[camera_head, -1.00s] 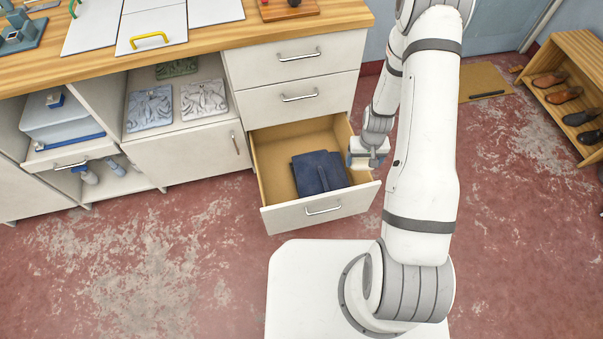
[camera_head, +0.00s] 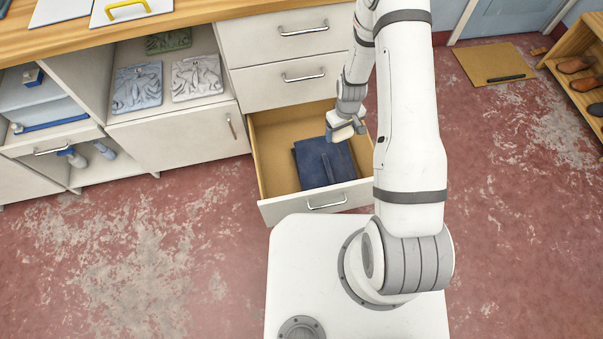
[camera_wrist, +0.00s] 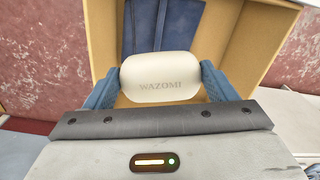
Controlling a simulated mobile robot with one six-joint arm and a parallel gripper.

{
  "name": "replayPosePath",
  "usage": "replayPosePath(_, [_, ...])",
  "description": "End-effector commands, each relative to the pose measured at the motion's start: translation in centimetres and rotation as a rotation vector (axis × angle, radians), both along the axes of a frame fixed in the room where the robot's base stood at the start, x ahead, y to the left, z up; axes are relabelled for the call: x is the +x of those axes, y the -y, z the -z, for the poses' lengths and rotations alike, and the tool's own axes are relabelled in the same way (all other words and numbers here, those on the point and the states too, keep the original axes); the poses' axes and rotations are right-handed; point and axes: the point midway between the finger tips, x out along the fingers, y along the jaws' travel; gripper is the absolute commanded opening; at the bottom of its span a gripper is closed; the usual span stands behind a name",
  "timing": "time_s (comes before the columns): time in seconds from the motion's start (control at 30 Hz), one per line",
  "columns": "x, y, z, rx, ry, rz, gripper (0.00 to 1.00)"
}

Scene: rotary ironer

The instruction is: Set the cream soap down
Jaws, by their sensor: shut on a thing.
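The cream soap (camera_wrist: 162,76) is a rounded bar marked "WAZOMI". In the wrist view it sits between the two blue fingers of my gripper (camera_wrist: 160,90), which is shut on it. In the head view my gripper (camera_head: 347,130) is over the open bottom drawer (camera_head: 278,141), near its right side. The soap (camera_head: 341,134) shows there only as a small pale shape at the fingers. A folded dark blue cloth item (camera_head: 323,165) lies in the drawer, and my gripper is above its upper right corner. How high the soap is above the drawer floor is hard to tell.
The drawer's left part has bare floor. Two closed drawers (camera_head: 290,75) are above it, under the wooden worktop (camera_head: 200,22). An open shelf holds relief tiles (camera_head: 196,78) at left. A shoe rack (camera_head: 575,75) and a brown mat (camera_head: 493,65) are at the right.

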Motion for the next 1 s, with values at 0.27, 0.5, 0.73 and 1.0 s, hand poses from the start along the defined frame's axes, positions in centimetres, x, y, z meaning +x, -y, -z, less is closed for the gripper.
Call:
replayPosePath(0.27, [1.3,-8.0,10.4,0.001,0.002,-0.464,0.54])
replayPosePath(0.5, [1.1,-15.2,17.7,0.001,0.001,-0.863,0.54])
replayPosePath(0.73, [0.0,-21.0,22.9,0.001,0.000,-1.180,0.54])
replayPosePath(1.0, [-0.7,-23.6,25.1,0.002,0.000,-1.328,0.54])
